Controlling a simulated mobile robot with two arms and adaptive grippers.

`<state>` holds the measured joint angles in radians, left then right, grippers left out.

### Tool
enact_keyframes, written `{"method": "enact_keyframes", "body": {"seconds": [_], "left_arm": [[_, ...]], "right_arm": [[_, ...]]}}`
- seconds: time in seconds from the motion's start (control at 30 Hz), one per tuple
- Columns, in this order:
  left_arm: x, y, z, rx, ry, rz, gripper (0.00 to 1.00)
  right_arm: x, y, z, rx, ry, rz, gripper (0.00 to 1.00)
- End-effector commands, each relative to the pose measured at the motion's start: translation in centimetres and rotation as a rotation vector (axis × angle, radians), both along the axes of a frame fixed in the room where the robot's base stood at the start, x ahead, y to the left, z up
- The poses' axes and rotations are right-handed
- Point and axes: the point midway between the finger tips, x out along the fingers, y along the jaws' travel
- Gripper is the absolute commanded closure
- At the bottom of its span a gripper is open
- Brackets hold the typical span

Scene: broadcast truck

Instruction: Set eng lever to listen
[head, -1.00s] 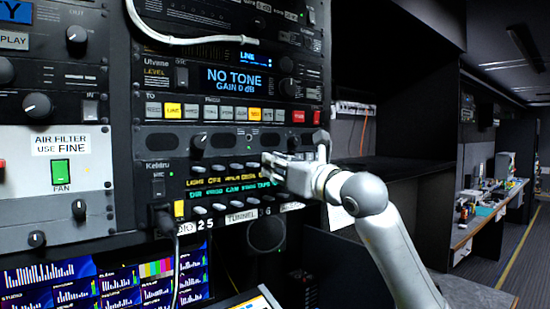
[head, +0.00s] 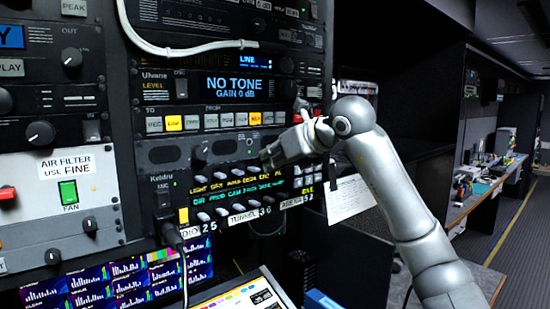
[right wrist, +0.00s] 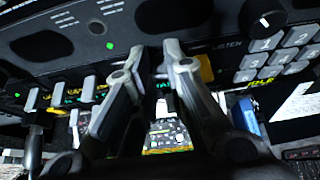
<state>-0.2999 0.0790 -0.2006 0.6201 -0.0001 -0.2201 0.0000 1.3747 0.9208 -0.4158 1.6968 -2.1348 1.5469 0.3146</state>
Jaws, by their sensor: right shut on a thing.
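The intercom panel (head: 168,185) has two rows of small pale levers above green and yellow lit labels. My right gripper (head: 267,158) reaches in from the right at the upper lever row, around the ENG label. In the right wrist view its two fingers (right wrist: 158,58) are close together, shut on a small lever (right wrist: 163,72) that they mostly hide. The lever's exact position cannot be made out. The word LISTEN (right wrist: 228,46) is printed on the panel right of the fingers. Other upper-row levers (right wrist: 88,88) stand to the left of the gripper. My left gripper is not in view.
Above the panel are a lit button row (head: 210,121) and a NO TONE display (head: 230,83). A black cable (head: 180,260) hangs from the panel's left. A keypad (right wrist: 265,60) is right of the gripper. Monitors (head: 110,285) lie below; a paper sheet (head: 348,197) hangs at right.

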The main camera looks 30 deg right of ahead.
Motion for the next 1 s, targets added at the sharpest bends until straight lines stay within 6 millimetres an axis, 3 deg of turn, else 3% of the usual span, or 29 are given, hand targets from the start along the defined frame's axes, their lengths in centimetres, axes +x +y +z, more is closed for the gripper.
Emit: {"method": "enact_keyframes", "body": {"seconds": [0.37, 0.4, 0.47, 0.8, 1.0], "left_arm": [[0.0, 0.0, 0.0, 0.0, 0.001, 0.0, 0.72], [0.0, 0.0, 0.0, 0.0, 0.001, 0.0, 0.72], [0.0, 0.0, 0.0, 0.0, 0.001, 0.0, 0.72], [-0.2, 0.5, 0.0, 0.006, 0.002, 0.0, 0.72], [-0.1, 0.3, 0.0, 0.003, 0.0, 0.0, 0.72]], "right_arm": [[0.0, 0.0, 0.2, -0.001, 0.001, -0.001, 1.0], [0.0, 0.0, 0.2, -0.001, 0.001, -0.001, 0.84], [0.0, 0.0, 0.2, -0.001, 0.001, -0.001, 0.78], [-0.2, 0.0, 0.2, -0.001, 0.002, -0.001, 0.78], [-2.6, -0.3, 1.5, -0.003, -0.001, -0.001, 0.78]]}}
